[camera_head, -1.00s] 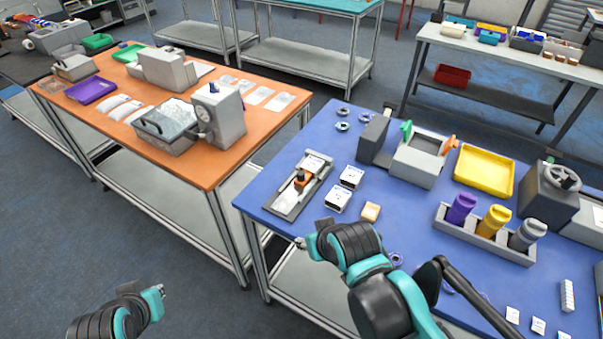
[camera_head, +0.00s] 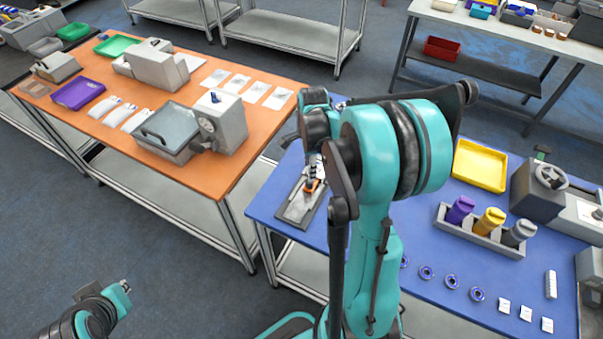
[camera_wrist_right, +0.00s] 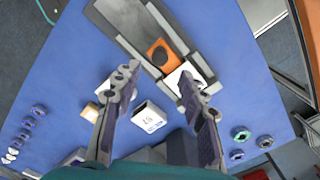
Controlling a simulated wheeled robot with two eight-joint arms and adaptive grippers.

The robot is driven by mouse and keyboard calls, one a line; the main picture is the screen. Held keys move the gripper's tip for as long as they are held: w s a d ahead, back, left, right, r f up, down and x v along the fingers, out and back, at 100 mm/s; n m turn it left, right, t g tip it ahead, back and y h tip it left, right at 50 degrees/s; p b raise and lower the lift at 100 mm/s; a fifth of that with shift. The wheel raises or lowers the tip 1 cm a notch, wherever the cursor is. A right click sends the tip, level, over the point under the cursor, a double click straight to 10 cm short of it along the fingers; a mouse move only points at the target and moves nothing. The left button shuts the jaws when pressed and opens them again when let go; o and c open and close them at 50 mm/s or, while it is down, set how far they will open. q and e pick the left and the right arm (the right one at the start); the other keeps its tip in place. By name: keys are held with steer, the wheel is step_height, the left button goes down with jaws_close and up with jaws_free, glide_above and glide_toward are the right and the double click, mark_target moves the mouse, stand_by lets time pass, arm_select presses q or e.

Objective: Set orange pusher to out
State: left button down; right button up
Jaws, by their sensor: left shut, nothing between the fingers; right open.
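The orange pusher (camera_head: 313,184) sits on a grey slide fixture (camera_head: 290,212) at the left part of the blue table. In the right wrist view the orange pusher (camera_wrist_right: 160,52) lies in the channel of the grey fixture (camera_wrist_right: 133,28), beside a white piece (camera_wrist_right: 186,76). My right gripper (camera_wrist_right: 156,84) is open and empty above the table. Its fingertips point toward the fixture, with the pusher just beyond them in that view. In the head view my right arm hides part of the fixture's surroundings. My left gripper (camera_head: 125,287) is shut and empty, low at the left, away from the tables.
A white box (camera_wrist_right: 150,117) lies between my right fingers in the wrist view. A yellow tray (camera_head: 480,165) and a holder with purple, yellow and grey bottles (camera_head: 470,232) stand at the right of the blue table (camera_head: 425,303). An orange table (camera_head: 215,172) stands at left.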

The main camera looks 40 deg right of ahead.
step_height(320, 180, down, 7)
steer(key=shift+f+b, duration=0.1)
steer(key=shift+b, duration=0.75)
steer(key=shift+a, duration=0.1)
jaws_close()
